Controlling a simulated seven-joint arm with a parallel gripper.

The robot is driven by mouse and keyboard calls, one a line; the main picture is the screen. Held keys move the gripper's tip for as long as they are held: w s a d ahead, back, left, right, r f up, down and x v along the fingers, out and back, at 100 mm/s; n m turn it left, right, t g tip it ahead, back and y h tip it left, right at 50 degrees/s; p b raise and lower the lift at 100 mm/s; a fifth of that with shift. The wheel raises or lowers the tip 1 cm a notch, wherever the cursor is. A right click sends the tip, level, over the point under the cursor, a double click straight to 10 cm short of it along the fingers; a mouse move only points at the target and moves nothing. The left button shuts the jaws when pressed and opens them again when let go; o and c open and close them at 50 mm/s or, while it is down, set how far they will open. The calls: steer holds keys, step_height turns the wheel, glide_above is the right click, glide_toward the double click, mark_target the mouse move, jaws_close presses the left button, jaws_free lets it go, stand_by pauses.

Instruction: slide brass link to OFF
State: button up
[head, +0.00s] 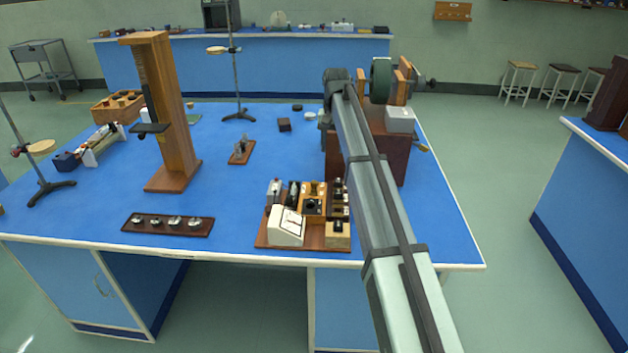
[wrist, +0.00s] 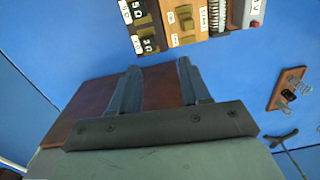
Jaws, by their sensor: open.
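A wooden block (wrist: 173,10) with white labels sits at the top edge of the wrist view, partly cut off. A brass-coloured piece (wrist: 187,23) on it looks like the brass link; its label text is too small to read. In the head view the orange-brown block (head: 312,205) stands among the small instruments on a wooden board, and the link is too small to make out. My gripper (wrist: 159,74) is open and empty, with its two fingers apart. It shows over a dark red-brown box, away from the block. In the head view the fingers are hidden.
A white sloped meter (head: 287,226) stands in front on the board (head: 275,245). The large red-brown box (head: 390,150) stands behind my arm.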

glide_above(314, 182)
steer(key=shift+n, duration=0.3)
step_height(314, 182, down, 13)
steer(key=shift+w+f, duration=0.1)
steer(key=shift+f, duration=0.05)
steer(key=shift+c, duration=0.5)
jaws_close()
stand_by(0.4)
